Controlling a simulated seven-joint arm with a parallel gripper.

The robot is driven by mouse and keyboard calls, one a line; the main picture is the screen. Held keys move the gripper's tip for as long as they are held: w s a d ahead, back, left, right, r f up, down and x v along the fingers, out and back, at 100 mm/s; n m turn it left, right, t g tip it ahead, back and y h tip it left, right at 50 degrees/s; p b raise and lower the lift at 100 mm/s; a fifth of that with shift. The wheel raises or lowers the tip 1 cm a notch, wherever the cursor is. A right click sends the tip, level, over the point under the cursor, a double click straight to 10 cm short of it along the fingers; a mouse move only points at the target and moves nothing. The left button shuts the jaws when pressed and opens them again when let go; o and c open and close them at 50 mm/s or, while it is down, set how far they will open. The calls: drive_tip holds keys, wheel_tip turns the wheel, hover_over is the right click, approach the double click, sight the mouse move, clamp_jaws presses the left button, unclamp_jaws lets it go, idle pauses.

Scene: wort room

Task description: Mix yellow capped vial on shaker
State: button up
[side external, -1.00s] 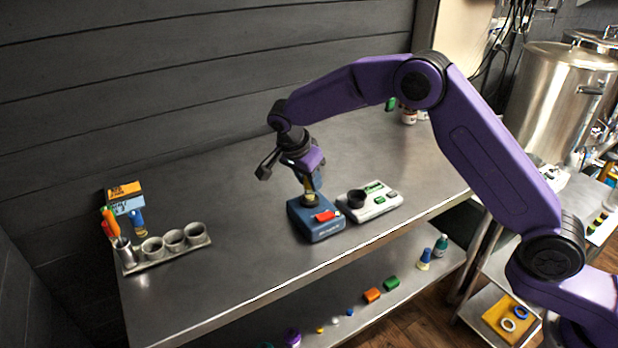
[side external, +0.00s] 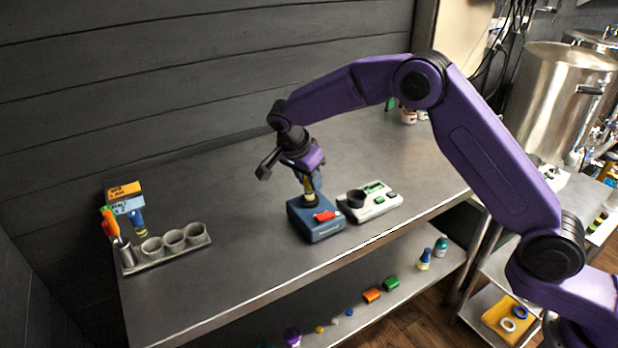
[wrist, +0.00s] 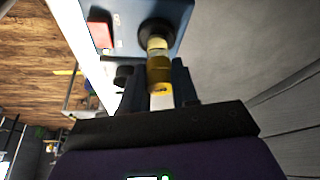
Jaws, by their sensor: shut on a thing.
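The yellow vial (wrist: 158,72) is held upright between the two dark fingers of my gripper (wrist: 157,88), which is shut on it. Its lower end meets the black round holder (wrist: 157,30) on top of the blue shaker (wrist: 125,12). I cannot tell how deep it sits in the holder. In the side view the vial (side external: 311,202) shows as a small yellow piece under my gripper (side external: 312,188), over the blue shaker (side external: 318,231). A red pad (side external: 325,216) is on the shaker's top front. My fingers partly hide the vial.
A white device (side external: 380,206) with a black cup and green parts stands just right of the shaker. At the left are a rack (side external: 165,258) of grey cups, a blue-capped vial (side external: 138,220) and an orange-topped box (side external: 124,190). The middle of the bench is clear.

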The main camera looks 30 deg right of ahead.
idle(0.4)
drive_tip(key=shift+r, duration=3)
